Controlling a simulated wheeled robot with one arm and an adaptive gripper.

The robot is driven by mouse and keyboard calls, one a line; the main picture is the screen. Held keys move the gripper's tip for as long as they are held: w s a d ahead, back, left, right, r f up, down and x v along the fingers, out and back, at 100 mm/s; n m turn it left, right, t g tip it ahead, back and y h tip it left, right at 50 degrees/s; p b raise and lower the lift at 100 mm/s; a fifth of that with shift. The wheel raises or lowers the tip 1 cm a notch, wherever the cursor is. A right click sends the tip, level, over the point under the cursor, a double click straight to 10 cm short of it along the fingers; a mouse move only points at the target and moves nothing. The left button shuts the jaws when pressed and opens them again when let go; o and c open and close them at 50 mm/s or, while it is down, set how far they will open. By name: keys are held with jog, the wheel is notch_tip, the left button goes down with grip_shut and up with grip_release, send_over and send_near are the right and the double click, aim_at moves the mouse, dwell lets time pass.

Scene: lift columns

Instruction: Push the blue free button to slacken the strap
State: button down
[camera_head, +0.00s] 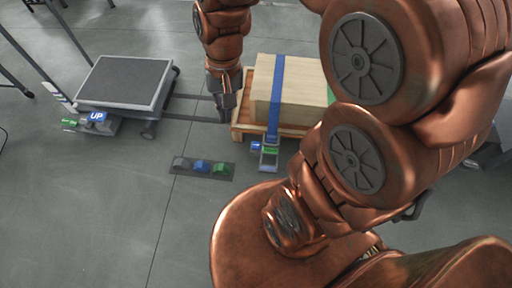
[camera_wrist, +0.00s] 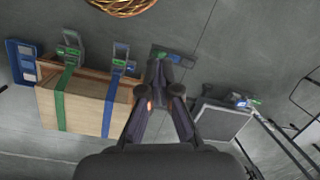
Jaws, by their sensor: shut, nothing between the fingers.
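A wooden box (camera_head: 302,85) on a pallet (camera_head: 243,125) has a blue strap (camera_head: 277,95) over it. The strap runs to a grey ratchet (camera_head: 268,164) at the front, which carries a small blue block (camera_head: 255,147) and a green block (camera_head: 270,150); any lettering is too small to read. A dark floor panel (camera_head: 178,173) holds a grey, a blue (camera_head: 201,166) and a green piece. My gripper (camera_head: 224,116) is shut and empty, pointing down just left of the pallet, apart from ratchet and panel. The wrist view shows the shut fingers (camera_wrist: 160,70) and the blue strap (camera_wrist: 108,110).
A lift platform (camera_head: 125,82) with a blue UP button (camera_head: 97,117) stands at left. In the wrist view a green strap (camera_wrist: 62,100) also crosses the box, with a blue object (camera_wrist: 22,62) beside it. Grey floor is clear at front left. My arm hides the box's right side.

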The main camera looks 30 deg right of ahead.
jog(key=w+d+f+m+t+y+b, duration=0.1)
jog(key=w+d+f+m+b, duration=0.15)
jog(key=w+f, duration=0.55)
jog(key=w+d+f+m+y+b, duration=0.1)
jog(key=w+f+m+b, duration=0.25)
jog(key=w+f, duration=0.4)
jog(key=m+t+h+b, duration=0.2)
jog(key=m+b, duration=1.2)
jog(key=m, duration=0.1)
send_over(256, 145)
jog(key=s+d, duration=0.1)
jog(key=d, duration=0.1)
jog(key=s+d+x, duration=0.2)
jog(key=x, duration=1.5)
jog(key=s+d+f+x, duration=0.1)
jog(key=s+d+x, duration=0.2)
jog(key=x, duration=1.4)
jog(key=s+d+f+x, duration=0.1)
jog(key=s+d+x, duration=0.1)
jog(key=x, duration=1.6)
jog(key=shift+s+d+f, duration=0.1)
jog(key=shift+s+d, duration=0.2)
jog(key=shift+d, duration=0.25)
jog(key=shift+b+x, duration=1.9)
jog(key=shift+x, duration=1.6)
jog(key=shift+a, duration=0.15)
